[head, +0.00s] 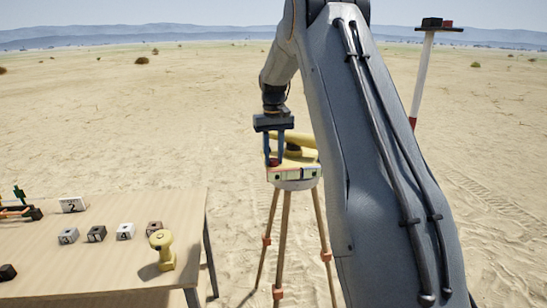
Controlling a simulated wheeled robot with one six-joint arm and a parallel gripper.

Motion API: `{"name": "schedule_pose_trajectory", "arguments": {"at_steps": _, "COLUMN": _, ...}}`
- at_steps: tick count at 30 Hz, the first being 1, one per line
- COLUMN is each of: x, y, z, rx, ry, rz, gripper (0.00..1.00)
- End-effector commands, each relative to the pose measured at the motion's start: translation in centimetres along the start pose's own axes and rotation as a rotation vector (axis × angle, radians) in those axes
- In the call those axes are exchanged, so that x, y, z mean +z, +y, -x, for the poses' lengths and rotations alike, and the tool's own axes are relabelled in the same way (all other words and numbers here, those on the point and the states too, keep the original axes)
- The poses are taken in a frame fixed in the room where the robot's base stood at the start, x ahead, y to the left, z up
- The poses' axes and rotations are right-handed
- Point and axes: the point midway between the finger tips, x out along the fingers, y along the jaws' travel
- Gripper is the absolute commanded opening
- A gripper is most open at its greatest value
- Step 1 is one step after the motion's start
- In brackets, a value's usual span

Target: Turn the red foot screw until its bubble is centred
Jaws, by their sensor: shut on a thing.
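A yellow levelling instrument (301,156) stands on a tripod (281,235) with wooden legs and orange clamps, beyond the table. My gripper (273,160) points straight down at the left part of the instrument. Its blue fingers are shut on the red foot screw (274,162), of which only a small part shows between them. The bubble cannot be made out at this size. Small coloured marks show on the front of the instrument's base, too small to read. My arm hides the space to the right of the instrument.
A red and white pole (422,80) with a small top plate stands at the back right. Open sand surrounds the tripod.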

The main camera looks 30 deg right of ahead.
Motion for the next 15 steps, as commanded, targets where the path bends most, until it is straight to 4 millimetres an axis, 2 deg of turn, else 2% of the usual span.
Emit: {"name": "schedule_pose_trajectory", "arguments": {"at_steps": 15, "x": -0.16, "y": 0.04, "z": 0.25, "rx": 0.002, "ry": 0.006, "rz": 0.406, "gripper": 0.05}}
